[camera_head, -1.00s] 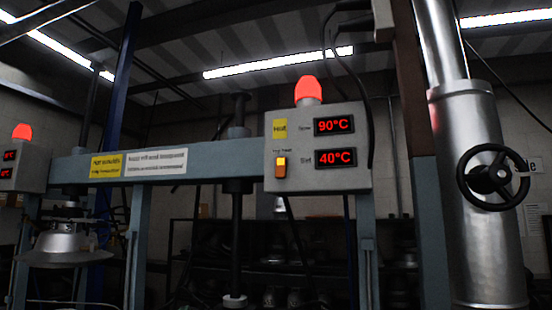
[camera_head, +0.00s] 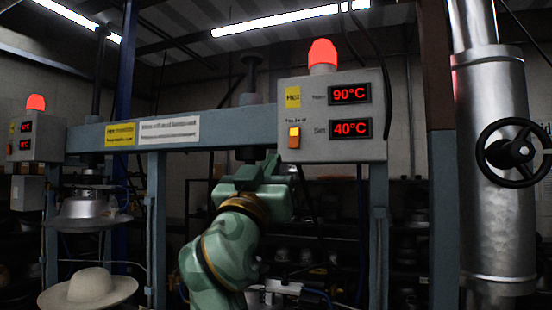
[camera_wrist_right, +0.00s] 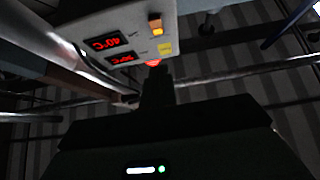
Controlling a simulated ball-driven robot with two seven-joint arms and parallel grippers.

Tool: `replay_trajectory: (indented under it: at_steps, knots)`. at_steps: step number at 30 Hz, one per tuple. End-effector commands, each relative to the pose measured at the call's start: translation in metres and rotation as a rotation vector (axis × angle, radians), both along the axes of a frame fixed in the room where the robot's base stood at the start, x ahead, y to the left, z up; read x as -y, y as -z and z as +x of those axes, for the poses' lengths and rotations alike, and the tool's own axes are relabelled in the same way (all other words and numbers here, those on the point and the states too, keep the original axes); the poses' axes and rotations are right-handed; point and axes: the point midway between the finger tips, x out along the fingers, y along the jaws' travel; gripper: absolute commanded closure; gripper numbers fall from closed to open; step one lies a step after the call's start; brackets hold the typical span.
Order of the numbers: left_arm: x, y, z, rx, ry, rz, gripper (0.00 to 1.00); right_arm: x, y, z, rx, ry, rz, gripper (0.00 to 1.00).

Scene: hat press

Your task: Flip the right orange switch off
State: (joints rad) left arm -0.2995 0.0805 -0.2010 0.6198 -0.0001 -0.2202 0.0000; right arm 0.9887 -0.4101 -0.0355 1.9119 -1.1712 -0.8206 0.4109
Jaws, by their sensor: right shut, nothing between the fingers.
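The right orange switch (camera_head: 294,138) sits on the front of the grey control box (camera_head: 350,152), left of the "Set 40°C" display. Its upper part glows. The switch also shows in the right wrist view (camera_wrist_right: 155,26), at the top. My right gripper (camera_head: 272,166) is just below and left of the switch, with its fingers mostly hidden behind my green wrist. In the right wrist view, the dark gripper (camera_wrist_right: 157,85) is shut and empty, pointing toward the box. Contact with the switch is not visible. My left gripper is out of view.
A red lamp (camera_head: 322,55) glows on top of the box. A blue-grey beam (camera_head: 200,128) runs left to a second control box (camera_head: 42,135). A pale hat (camera_head: 90,290) is at lower left. A silver pipe with a black handwheel (camera_head: 512,152) stands at right.

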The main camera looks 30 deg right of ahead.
Motion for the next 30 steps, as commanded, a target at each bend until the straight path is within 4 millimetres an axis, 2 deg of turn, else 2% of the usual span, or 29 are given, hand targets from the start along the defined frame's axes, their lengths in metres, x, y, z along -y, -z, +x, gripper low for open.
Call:
replay_trajectory:
  at_steps: [1, 6, 12, 21, 30]
  knots:
    - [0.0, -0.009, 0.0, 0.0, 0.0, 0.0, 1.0, 0.005, -0.01, 0.004, 0.0, 0.001, 0.0, 1.0]
    - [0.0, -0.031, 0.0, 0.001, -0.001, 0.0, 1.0, 0.028, -0.034, 0.024, 0.0, 0.002, -0.001, 1.0]
    - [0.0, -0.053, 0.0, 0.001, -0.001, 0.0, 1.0, 0.054, -0.055, 0.045, -0.002, 0.002, -0.002, 1.0]
    - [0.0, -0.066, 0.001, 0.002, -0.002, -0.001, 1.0, 0.078, -0.044, 0.067, -0.001, 0.001, -0.001, 1.0]
    - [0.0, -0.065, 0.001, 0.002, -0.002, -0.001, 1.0, 0.08, -0.042, 0.069, -0.001, 0.0, -0.001, 1.0]
